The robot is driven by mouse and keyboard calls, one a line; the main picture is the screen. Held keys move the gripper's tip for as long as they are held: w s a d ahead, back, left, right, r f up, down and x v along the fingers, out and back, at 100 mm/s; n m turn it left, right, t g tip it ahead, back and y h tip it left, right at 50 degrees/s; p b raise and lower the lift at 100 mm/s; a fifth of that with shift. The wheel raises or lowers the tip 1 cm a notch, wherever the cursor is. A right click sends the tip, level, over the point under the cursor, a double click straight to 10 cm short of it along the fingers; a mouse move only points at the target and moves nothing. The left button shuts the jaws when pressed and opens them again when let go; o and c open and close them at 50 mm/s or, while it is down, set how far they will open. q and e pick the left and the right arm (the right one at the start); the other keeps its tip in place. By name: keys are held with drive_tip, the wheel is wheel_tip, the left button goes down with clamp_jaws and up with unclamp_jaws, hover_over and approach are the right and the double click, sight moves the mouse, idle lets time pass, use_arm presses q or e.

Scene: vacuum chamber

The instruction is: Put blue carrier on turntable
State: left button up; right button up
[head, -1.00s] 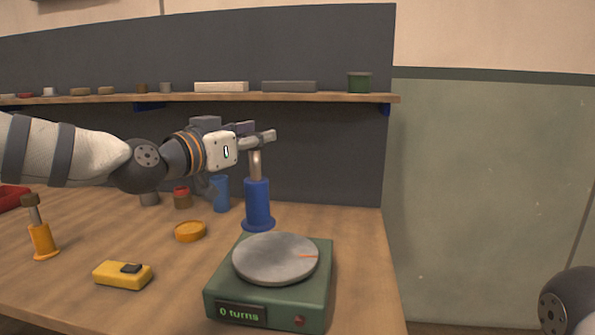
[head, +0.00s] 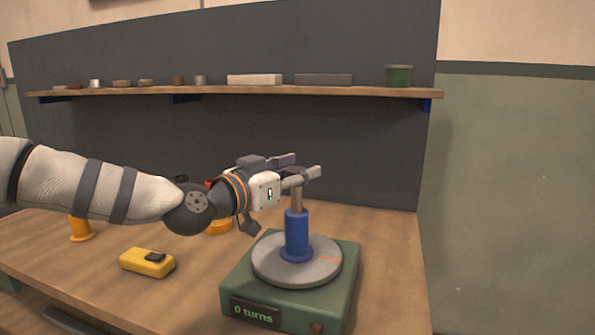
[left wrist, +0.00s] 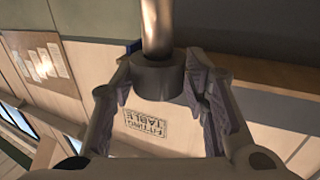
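The blue carrier (head: 297,232) has a blue base, a metal rod and a dark knob on top. It is upright over the grey disc of the turntable (head: 268,268), with its base seeming to touch the disc. My left gripper (head: 297,172) is shut on the carrier's knob. In the left wrist view the dark knob (left wrist: 158,78) sits between the two finger pads, with the metal rod beyond it. The turntable is a green box whose display reads "0 turns". My right gripper is not in view.
An orange carrier (head: 80,230) and an orange round piece (head: 218,227) are partly hidden behind my left arm. A shelf (head: 330,91) with several small items runs above the bench.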

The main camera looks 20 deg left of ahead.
use_arm(q)
drive_tip(key=shift+s+r, duration=0.1)
drive_tip(key=shift+r, duration=0.05)
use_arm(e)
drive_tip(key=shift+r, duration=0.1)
use_arm(q)
drive_tip(key=p+v, duration=0.1)
drive_tip(key=v, duration=1.1)
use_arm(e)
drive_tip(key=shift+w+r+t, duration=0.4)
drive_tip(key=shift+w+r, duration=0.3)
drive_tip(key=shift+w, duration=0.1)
